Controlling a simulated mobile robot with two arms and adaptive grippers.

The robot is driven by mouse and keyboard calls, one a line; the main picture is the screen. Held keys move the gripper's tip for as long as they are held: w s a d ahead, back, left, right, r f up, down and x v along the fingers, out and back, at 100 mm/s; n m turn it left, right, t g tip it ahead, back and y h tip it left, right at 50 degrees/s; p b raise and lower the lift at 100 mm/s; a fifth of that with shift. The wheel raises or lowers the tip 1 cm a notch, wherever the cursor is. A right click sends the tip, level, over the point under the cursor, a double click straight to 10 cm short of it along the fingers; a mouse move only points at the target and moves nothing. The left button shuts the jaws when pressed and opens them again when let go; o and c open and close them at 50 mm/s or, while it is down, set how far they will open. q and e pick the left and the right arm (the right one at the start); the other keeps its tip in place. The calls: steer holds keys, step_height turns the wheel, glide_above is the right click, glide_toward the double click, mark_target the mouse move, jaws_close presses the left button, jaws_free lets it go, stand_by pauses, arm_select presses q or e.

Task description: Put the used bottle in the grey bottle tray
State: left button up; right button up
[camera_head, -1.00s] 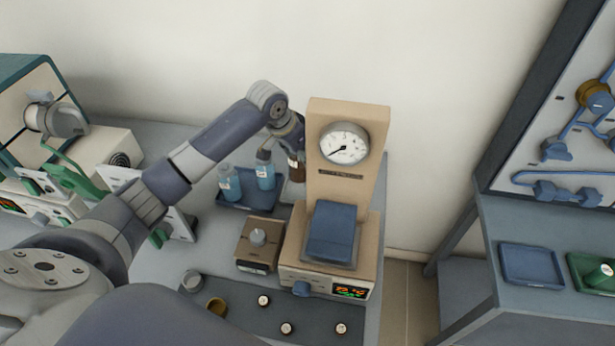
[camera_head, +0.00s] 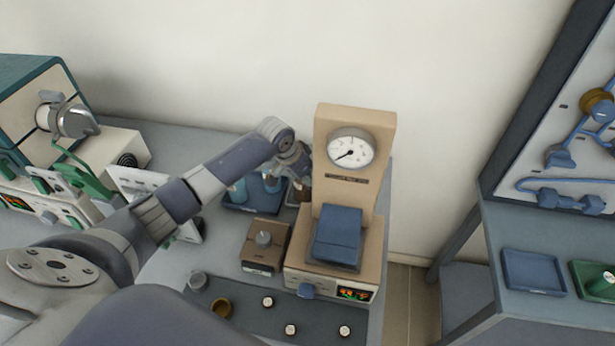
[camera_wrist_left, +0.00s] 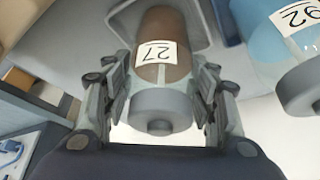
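The brown bottle (camera_head: 303,194) with a grey cap stands behind the tan press, partly hidden by my gripper and the press. In the left wrist view the brown bottle (camera_wrist_left: 160,68) bears a label reading 27. My left gripper (camera_wrist_left: 162,85) has a finger on each side of it, close against it, and appears shut on it. In the head view my left gripper (camera_head: 300,175) points down over it. A grey tray (camera_wrist_left: 203,28) shows its rim around the bottle's far end; whether the bottle rests on its floor is unclear. My right gripper is out of view.
Blue bottles (camera_head: 238,190) stand in a blue tray (camera_head: 240,209) left of the brown bottle; one blue bottle (camera_wrist_left: 290,50) is close on the wrist view's right. The tan press (camera_head: 345,200) with a gauge stands close on the right. A small brown box (camera_head: 264,246) is in front.

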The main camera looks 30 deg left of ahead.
arm_select(q)
steer(key=shift+o, duration=0.6)
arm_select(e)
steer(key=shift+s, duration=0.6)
arm_select(q)
steer(key=shift+r, duration=0.15)
steer(key=v, duration=1.2)
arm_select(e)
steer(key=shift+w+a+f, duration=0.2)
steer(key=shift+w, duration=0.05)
